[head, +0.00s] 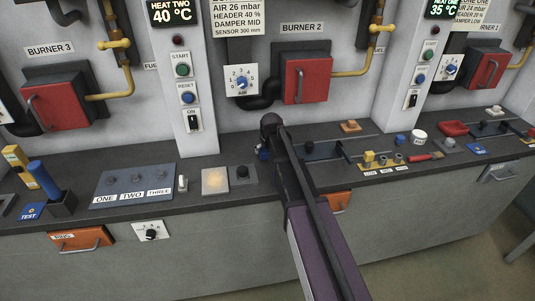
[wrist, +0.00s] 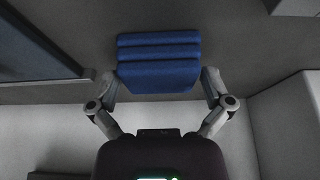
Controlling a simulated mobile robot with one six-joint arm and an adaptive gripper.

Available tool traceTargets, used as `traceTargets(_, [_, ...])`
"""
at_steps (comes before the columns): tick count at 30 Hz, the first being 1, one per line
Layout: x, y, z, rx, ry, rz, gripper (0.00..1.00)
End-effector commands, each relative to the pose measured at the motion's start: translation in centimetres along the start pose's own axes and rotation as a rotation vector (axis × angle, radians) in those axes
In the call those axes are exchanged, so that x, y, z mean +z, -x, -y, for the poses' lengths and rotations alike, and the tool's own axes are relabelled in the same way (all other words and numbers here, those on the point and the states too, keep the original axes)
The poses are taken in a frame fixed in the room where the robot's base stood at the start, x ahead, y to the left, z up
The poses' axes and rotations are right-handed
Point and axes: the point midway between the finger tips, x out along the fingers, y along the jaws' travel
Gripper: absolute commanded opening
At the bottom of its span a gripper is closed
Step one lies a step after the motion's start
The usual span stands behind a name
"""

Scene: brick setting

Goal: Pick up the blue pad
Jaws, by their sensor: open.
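The blue pad (wrist: 159,62) is a ribbed blue block on the dark counter in the wrist view. My gripper (wrist: 159,84) is open, with one finger on each side of the pad's near part. I cannot tell whether the fingers touch it. In the head view my arm reaches to the counter's middle and hides most of that spot. A small blue patch (head: 262,153) shows just left of my arm's end there, likely the pad. The fingers are not clear in the head view.
A square lit plate (head: 215,180) and a dark block with a knob (head: 243,174) lie left of my arm. A dark slider panel (head: 322,150) lies close on its right. Burner boxes and posts stand behind the counter. The front edge carries orange drawers.

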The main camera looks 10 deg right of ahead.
Motion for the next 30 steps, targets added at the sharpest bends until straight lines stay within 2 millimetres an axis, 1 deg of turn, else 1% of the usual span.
traceTargets(3, [0.0,0.0,0.0,0.0,0.0,0.0,1.0])
traceTargets(4, [0.0,0.0,0.0,0.0,0.0,0.0,0.94])
traceTargets(5, [0.0,0.0,0.0,0.0,0.0,0.0,0.85])
traceTargets(6, [0.0,0.0,0.0,0.0,0.0,0.0,0.73])
traceTargets(9, [0.0,0.0,0.0,0.0,0.0,0.0,0.45])
traceTargets(22, [-0.1,0.2,-0.1,0.0,-0.001,0.0,0.45])
traceTargets(30, [-0.6,1.5,-0.1,0.0,-0.001,0.0,0.45])
